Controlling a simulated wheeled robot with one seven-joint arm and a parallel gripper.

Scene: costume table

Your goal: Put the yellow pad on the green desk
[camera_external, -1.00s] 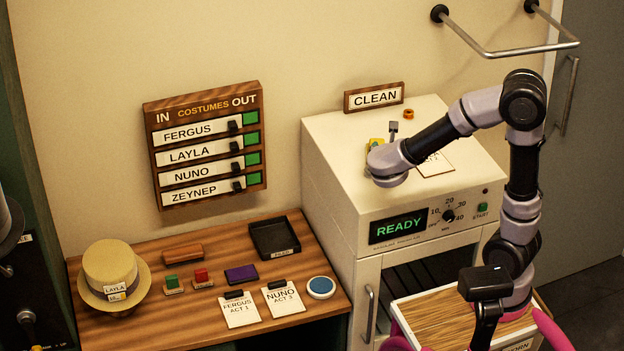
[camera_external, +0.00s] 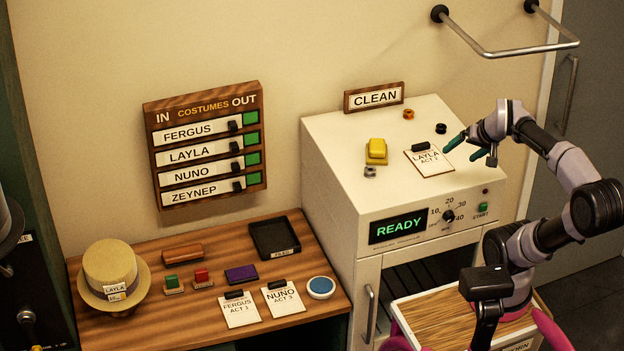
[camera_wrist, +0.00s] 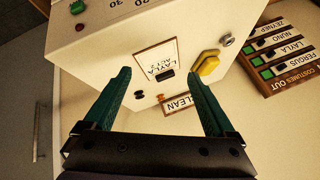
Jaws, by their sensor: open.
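A yellow block-like pad (camera_external: 376,150) sits on the white machine's top, left of a LAYLA ACT 2 card. It also shows in the wrist view (camera_wrist: 207,63), ahead of the right finger. My gripper (camera_external: 472,156) is open and empty over the machine's right side, apart from the pad and right of the card. In the wrist view my gripper (camera_wrist: 158,73) has its teal fingers spread, with the card between and beyond them. The desk (camera_external: 165,312) at lower left has a brown wood top; its dark front below looks greenish. No plainly green desk top shows.
The desk holds a hat (camera_external: 110,268), black tray (camera_external: 274,238), stamps, cards and a blue round pad (camera_external: 321,287). Its front left is bare.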

